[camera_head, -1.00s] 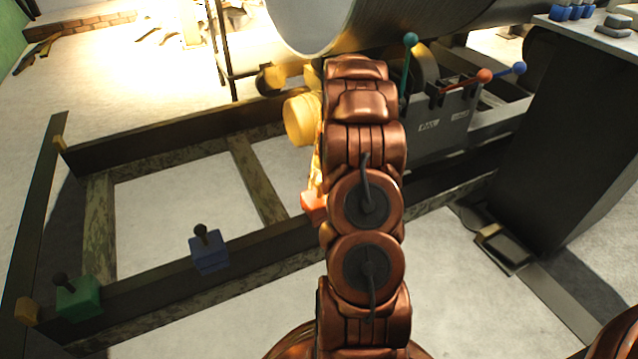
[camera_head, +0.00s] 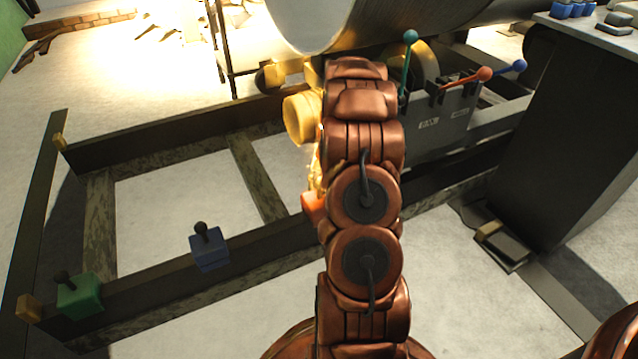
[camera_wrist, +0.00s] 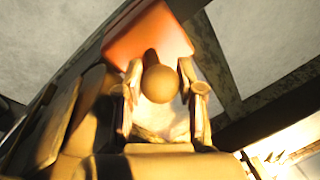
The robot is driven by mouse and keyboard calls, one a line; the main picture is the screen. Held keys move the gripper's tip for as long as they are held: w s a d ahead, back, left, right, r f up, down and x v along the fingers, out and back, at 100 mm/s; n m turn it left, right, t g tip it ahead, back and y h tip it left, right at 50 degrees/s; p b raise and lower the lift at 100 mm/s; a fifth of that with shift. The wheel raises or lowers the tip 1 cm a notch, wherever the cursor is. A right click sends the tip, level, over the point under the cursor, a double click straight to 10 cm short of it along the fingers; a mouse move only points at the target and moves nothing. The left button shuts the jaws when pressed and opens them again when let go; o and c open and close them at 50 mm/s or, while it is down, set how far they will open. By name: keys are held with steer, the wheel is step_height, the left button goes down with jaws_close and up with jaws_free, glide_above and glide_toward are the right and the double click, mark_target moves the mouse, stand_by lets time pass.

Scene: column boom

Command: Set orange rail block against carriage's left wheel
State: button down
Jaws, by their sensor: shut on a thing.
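The orange rail block (camera_wrist: 150,38) has a dark stem with a round knob on top. My gripper (camera_wrist: 165,88) is shut on that knob, one finger on each side, in the wrist view. In the head view only a corner of the orange block (camera_head: 311,204) shows, at the near rail (camera_head: 270,240); my arm hides the rest and the gripper. Whether the block rests fully on the rail is hidden. The carriage (camera_head: 440,125) is a grey box behind my arm. A yellow wheel (camera_head: 298,118) shows left of my arm, beyond the block; contact between them cannot be seen.
A blue block (camera_head: 209,248) and a green block (camera_head: 79,295), each with a dark knob, sit on the near rail to the left. Green, orange and blue levers stand on the carriage. A large metal drum (camera_head: 400,25) hangs above. A dark column (camera_head: 540,140) stands right.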

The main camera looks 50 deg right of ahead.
steer(key=shift+f, duration=0.1)
stand_by(0.3)
steer(key=c, duration=0.6)
jaws_free()
steer(key=shift+c, duration=0.2)
step_height(320, 180, up, 12)
steer(key=s+d, duration=0.1)
steer(key=s, duration=0.1)
steer(key=shift+d+f, duration=0.15)
stand_by(0.4)
